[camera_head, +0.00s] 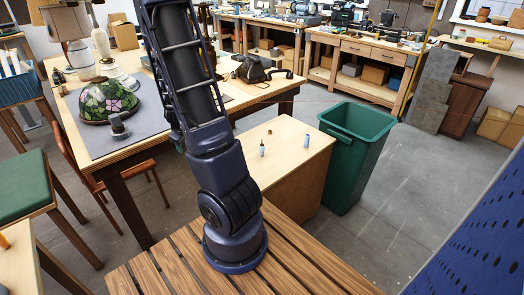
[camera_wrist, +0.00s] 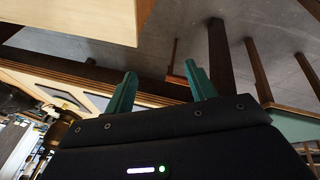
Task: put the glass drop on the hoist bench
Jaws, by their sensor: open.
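My gripper (camera_wrist: 160,70) shows in the wrist view with its two green fingers apart and nothing between them. In the head view my arm rises from the slatted platform, and my gripper cannot be made out there. I cannot surely pick out the glass drop. I cannot tell which bench is the hoist bench.
A green bin (camera_head: 350,190) stands right of the low bench. A green-topped stool (camera_head: 25,188) is at left. Open floor lies at right.

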